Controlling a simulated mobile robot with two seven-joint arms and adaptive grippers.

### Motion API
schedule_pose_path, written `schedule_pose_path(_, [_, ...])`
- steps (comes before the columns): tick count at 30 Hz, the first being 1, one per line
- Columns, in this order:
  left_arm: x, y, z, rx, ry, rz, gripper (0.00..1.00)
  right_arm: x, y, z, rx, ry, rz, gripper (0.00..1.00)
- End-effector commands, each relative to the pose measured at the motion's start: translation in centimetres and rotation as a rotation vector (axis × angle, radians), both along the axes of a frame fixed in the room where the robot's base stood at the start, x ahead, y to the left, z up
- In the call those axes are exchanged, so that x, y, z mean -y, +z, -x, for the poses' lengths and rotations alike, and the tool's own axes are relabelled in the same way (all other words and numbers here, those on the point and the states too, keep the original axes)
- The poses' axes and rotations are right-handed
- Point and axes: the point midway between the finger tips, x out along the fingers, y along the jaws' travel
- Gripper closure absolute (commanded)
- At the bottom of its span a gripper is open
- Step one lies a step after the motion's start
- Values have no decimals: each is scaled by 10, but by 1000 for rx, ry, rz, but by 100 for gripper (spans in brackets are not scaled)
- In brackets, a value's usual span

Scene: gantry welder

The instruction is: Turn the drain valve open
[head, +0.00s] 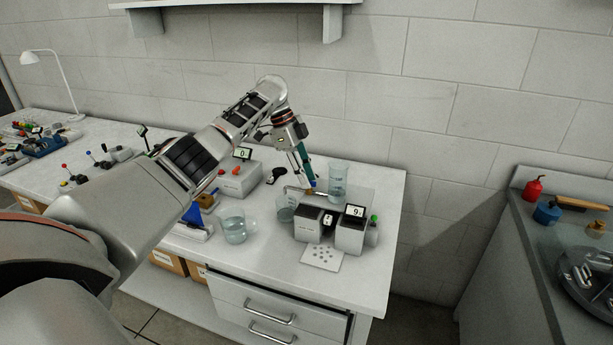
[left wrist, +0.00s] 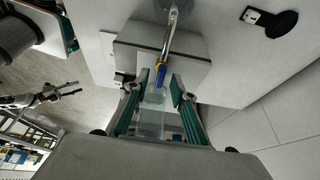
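The drain valve has a small blue lever (left wrist: 160,76) with yellow beside it, at the end of a metal tube in the left wrist view. In the head view the valve (head: 312,184) is a small blue and brass-coloured spot beside a clear cylinder, partly hidden by my gripper. My left gripper (head: 308,180) points down at it. In the left wrist view the fingers of my left gripper (left wrist: 155,87) are apart, one on each side of the lever, with gaps visible. My right gripper (left wrist: 72,89) shows small at the left of the left wrist view, fingers apart and empty.
A clear cylinder (head: 338,180) stands close to the gripper. A beaker (head: 235,226) and a grey two-block device with a display (head: 349,229) stand nearer on the bench (head: 375,279). A grey box with a display (head: 240,178) is to the left. The wall is close behind.

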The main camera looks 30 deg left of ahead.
Motion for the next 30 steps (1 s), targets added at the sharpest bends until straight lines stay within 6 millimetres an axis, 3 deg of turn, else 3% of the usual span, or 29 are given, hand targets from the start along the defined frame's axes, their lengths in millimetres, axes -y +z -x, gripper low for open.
schedule_pose_path(8, [-5,12,0,2,1,2,75,2,-1,1,-2,2,4,60])
schedule_pose_path(21, [-35,90,7,2,2,2,75,1,0,0,0,1,2,60])
schedule_pose_path(30, [-44,111,10,0,0,0,75,1,0,0,0,1,2,60])
